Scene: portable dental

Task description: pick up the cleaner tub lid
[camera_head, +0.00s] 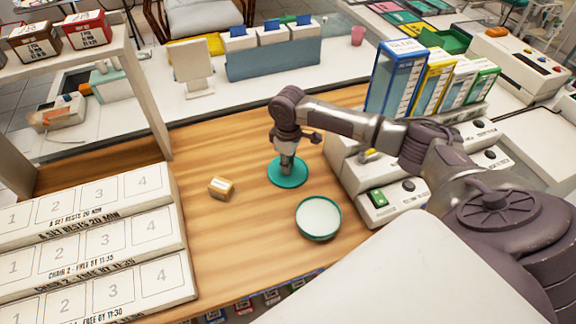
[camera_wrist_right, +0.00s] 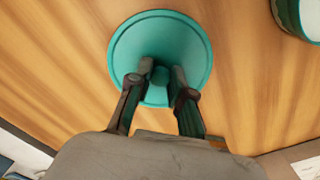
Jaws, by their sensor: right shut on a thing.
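The cleaner tub lid (camera_head: 286,178) is a round teal disc at the middle of the wooden counter. It also shows in the right wrist view (camera_wrist_right: 185,45), with a small knob at its centre between my fingers. My right gripper (camera_head: 287,165) points down over the lid and is shut on its knob; its fingertips also show in the right wrist view (camera_wrist_right: 161,75). I cannot tell whether the lid touches the counter. The open cleaner tub (camera_head: 319,218), teal with pale contents, stands just in front and to the right of the lid. My left gripper is not in view.
A small tan box (camera_head: 221,188) lies on the counter left of the lid. Numbered white stepped racks (camera_head: 95,242) stand at the left. A grey device with buttons (camera_head: 385,203) and tall coloured boxes (camera_head: 397,77) stand at the right. Bare wood lies behind the small box.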

